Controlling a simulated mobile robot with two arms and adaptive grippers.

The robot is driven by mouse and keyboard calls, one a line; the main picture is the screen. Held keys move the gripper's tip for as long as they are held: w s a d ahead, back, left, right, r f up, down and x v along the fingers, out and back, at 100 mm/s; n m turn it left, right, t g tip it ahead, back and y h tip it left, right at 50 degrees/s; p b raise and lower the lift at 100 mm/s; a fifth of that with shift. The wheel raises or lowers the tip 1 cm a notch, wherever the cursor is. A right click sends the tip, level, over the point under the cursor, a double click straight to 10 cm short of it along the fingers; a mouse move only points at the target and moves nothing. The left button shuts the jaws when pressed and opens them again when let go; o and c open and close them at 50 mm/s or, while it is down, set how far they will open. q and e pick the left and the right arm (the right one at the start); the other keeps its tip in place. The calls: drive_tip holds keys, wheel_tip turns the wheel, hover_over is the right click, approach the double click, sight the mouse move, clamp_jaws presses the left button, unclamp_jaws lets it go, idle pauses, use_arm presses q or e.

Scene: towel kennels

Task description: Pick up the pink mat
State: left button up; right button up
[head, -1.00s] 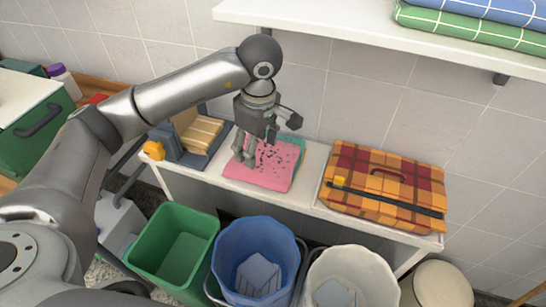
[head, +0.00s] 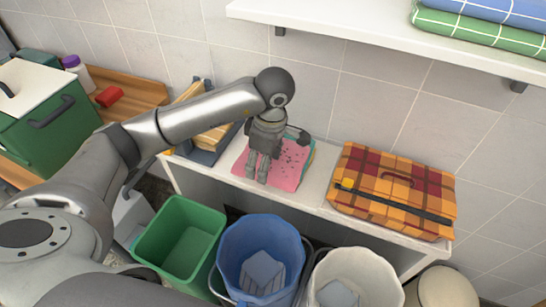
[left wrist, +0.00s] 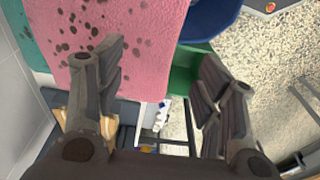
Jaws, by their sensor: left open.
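The pink mat (head: 289,171) with dark spots lies on the white bench, on top of a teal cloth (head: 309,153). It also shows at the top left of the left wrist view (left wrist: 120,25). My left gripper (head: 257,178) is at the mat's front left part, pointing down. In the left wrist view my left gripper (left wrist: 163,75) is open, with nothing held. One finger overlaps the mat there and the other lies past its front edge, over the floor and bins. I cannot tell whether a fingertip touches the mat. My right gripper is not in view.
An orange plaid case (head: 392,190) stands on the bench (head: 318,199) to the right. Green (head: 150,243), blue (head: 232,265) and white (head: 385,270) bins stand in front below. A shelf (head: 350,37) with folded towels hangs above. A green box (head: 45,115) is at left.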

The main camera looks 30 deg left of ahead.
sight(273, 160)
use_arm(q)
drive_tip(key=shift+a+f+p, duration=0.1)
drive_tip(key=shift+f+p, duration=0.45)
drive_tip(key=shift+f, duration=1.5)
drive_tip(key=shift+c, duration=0.3)
drive_tip(key=c, duration=1.2)
drive_tip(key=shift+c, duration=0.4)
drive_tip(key=shift+w+r, duration=0.1)
